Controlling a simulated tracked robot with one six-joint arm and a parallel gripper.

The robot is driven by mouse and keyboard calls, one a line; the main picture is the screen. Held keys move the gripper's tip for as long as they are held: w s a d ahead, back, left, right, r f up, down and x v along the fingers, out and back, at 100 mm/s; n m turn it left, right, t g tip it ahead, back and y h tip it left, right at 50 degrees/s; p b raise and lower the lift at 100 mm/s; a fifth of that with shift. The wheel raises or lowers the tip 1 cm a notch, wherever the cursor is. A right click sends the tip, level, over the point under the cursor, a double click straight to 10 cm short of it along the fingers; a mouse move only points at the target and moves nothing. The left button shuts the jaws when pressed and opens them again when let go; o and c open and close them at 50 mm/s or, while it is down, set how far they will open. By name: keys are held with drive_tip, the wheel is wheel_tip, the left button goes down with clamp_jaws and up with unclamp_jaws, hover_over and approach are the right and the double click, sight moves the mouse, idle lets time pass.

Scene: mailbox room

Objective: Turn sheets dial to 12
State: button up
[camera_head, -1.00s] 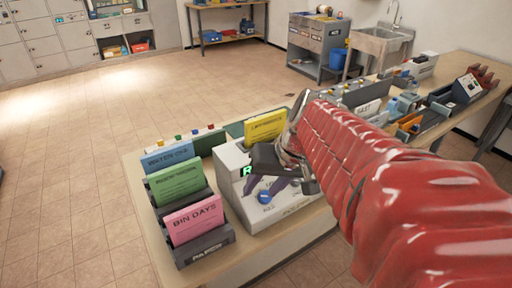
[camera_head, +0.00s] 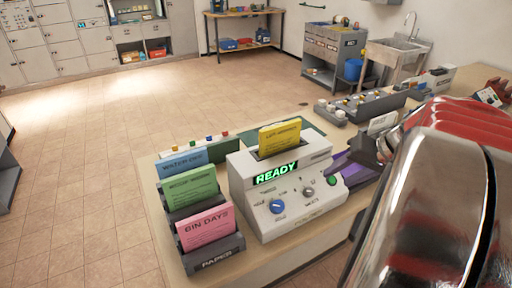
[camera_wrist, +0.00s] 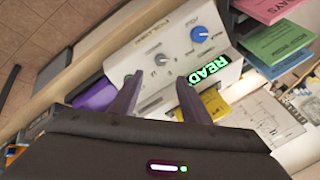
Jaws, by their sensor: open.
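The white machine (camera_head: 282,185) stands on the bench with a lit green READY display (camera_head: 276,174) and a yellow sheet (camera_head: 280,137) upright in its top. A blue dial (camera_head: 277,206) is on its front left, and a smaller grey dial (camera_head: 308,192) is to its right. The dial labels and numbers are too small to read. In the wrist view the blue dial (camera_wrist: 199,34) and grey dial (camera_wrist: 161,59) show beyond my gripper (camera_wrist: 157,82), whose fingers are apart and empty. The grey dial lies between the finger lines.
A paper rack (camera_head: 215,253) with blue, green and pink sheets stands left of the machine. A purple item (camera_head: 350,170) lies to its right. Knobbed trays (camera_head: 370,103) stand farther back. The floor beyond the bench is clear.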

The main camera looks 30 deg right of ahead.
sight(311, 192)
drive_tip(key=shift+w, duration=0.1)
drive_tip(key=x, duration=1.3)
drive_tip(key=shift+w+a+f, duration=0.1)
drive_tip(key=shift+w+f, duration=0.05)
drive_tip(key=shift+f, duration=0.2)
drive_tip(key=shift+c, duration=0.5)
drive_tip(key=c, duration=0.9)
drive_tip(key=shift+c, duration=0.2)
